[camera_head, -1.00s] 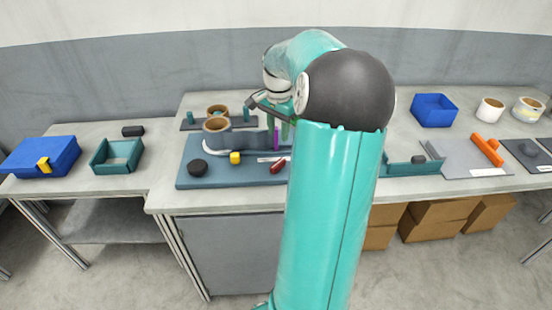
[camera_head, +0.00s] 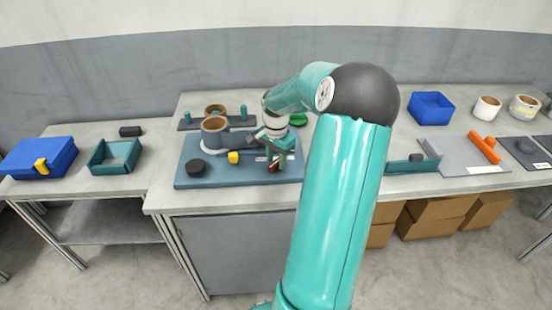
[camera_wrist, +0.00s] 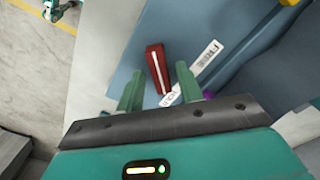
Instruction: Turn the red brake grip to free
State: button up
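The red brake grip (camera_wrist: 158,67) lies on the blue-grey base plate (camera_wrist: 130,60) in the wrist view, with a pale stripe along its top. A white label strip (camera_wrist: 207,58) with lettering, partly readable as "FREE", runs beside it. My gripper (camera_wrist: 158,90) is open, its two green fingers on either side of the near end of the red grip; I cannot tell whether they touch it. In the head view my gripper (camera_head: 275,160) is over the right front of the base plate (camera_head: 215,178), and the red grip (camera_head: 273,167) is mostly hidden behind it.
Teal tray (camera_head: 114,155) and blue case (camera_head: 40,157) are farther left.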

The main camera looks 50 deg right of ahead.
grip_shut()
jog(key=shift+n, duration=0.4)
jog(key=n, duration=0.3)
jog(key=shift+n, duration=0.4)
jog(key=n, duration=0.4)
jog(key=shift+n, duration=0.3)
jog(key=n, duration=0.8)
jog(key=shift+n, duration=0.3)
